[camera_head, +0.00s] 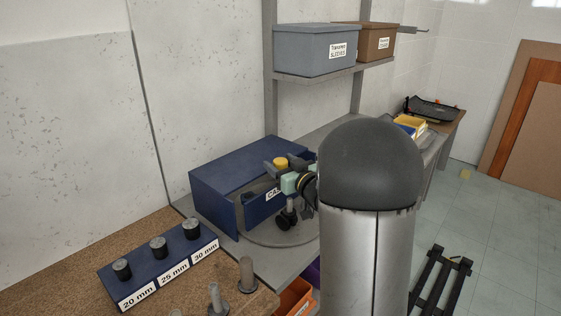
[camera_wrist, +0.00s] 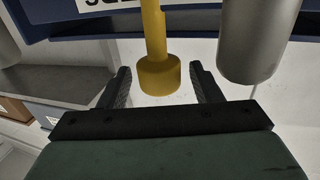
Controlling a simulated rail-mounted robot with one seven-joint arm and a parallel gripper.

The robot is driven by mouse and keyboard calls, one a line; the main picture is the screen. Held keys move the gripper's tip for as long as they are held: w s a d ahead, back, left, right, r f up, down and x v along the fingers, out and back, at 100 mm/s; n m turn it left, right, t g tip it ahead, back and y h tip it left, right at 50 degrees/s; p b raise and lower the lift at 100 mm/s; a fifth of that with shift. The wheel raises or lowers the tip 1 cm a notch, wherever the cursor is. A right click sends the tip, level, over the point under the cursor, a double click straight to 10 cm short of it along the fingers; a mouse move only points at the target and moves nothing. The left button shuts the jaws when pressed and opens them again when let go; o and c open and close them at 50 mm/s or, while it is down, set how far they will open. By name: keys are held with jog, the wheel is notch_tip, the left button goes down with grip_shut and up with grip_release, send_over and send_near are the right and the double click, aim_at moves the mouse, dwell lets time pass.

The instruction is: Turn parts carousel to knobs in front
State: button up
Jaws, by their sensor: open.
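The parts carousel shows in the head view as a grey round plate (camera_head: 262,238) under a dark blue box (camera_head: 232,170). A white label starting "CA" (camera_head: 273,194) is on its front, partly hidden by my arm. Dark casters (camera_head: 287,217) stand on the plate in front. A yellow post with a thick end (camera_wrist: 158,75) lies between the fingers of my gripper (camera_wrist: 160,72) in the wrist view, with gaps on both sides. Its yellow top (camera_head: 281,161) also shows in the head view. My gripper is open. No knobs can be made out; my arm hides the carousel's right side.
A grey cylinder (camera_wrist: 252,42) is close to the right finger in the wrist view. A blue block with dark pegs (camera_head: 160,270) and labels in mm sits on the cork-coloured bench at front left. Grey (camera_head: 315,50) and brown (camera_head: 373,43) boxes stand on the shelf above.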

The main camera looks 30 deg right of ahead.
jog(key=shift+w, duration=0.4)
grip_shut()
